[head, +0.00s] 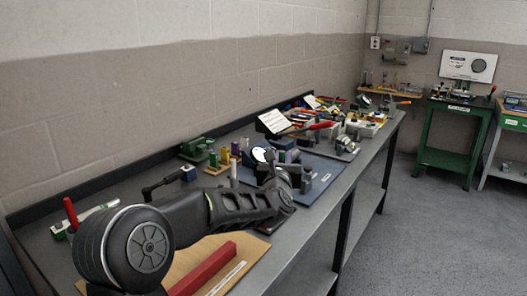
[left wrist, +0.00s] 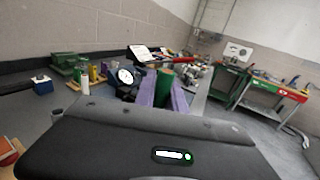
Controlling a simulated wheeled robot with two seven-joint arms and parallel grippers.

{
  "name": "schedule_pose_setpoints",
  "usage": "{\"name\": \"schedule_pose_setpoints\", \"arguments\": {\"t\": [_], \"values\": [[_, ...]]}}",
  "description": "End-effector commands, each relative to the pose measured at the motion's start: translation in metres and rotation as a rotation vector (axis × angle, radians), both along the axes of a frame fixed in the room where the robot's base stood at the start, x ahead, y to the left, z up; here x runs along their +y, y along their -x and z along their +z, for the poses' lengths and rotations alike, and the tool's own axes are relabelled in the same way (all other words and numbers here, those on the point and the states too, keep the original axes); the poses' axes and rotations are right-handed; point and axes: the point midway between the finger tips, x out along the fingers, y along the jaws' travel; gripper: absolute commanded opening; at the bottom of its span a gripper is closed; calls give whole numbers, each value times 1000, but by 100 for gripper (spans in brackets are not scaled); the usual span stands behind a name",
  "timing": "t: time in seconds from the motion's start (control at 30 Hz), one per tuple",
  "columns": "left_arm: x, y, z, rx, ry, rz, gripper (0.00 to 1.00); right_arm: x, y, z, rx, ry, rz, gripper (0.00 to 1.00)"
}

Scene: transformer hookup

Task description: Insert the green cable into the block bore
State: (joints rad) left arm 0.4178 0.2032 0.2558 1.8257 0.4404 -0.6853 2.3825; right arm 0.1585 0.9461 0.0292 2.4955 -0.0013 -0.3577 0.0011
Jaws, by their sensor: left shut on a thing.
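My left gripper (left wrist: 165,88) shows in the left wrist view as two purple fingers. They are shut on a short green cylinder, the green cable (left wrist: 165,82), which stands up between them. In the head view my left arm reaches from the lower left over the bench, and my left gripper (head: 290,158) is at the blue mat, small and partly hidden by my wrist. The green cable cannot be made out there. A dark block (head: 283,144) stands just behind the gripper; I cannot see a bore in it. My right gripper is in neither view.
A round white dial (head: 259,154) stands left of the gripper and also shows in the left wrist view (left wrist: 126,76). Green fixtures (head: 196,148) and coloured cylinders stand further left. A red bar (head: 203,270) lies on a wooden board in front. A white sign (head: 273,121) stands behind.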

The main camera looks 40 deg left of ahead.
Motion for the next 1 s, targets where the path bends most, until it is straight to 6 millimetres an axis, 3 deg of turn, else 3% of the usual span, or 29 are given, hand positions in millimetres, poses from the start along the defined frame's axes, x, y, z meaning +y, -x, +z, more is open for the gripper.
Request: {"name": "schedule_pose_setpoints", "arguments": {"t": [0.03, 0.13, 0.27, 0.43, 1.0], "values": [[18, 4, 13, -3, 0, 29, 0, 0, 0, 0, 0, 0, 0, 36], [45, 11, 24, 1, 0, 70, 0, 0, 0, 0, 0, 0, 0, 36], [67, 14, 19, 6, -1, 92, 0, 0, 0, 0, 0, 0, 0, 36], [63, 10, 10, 5, -1, 67, 0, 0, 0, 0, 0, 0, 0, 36], [60, 10, 9, 1, -2, 64, 0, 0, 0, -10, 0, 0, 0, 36]]}}
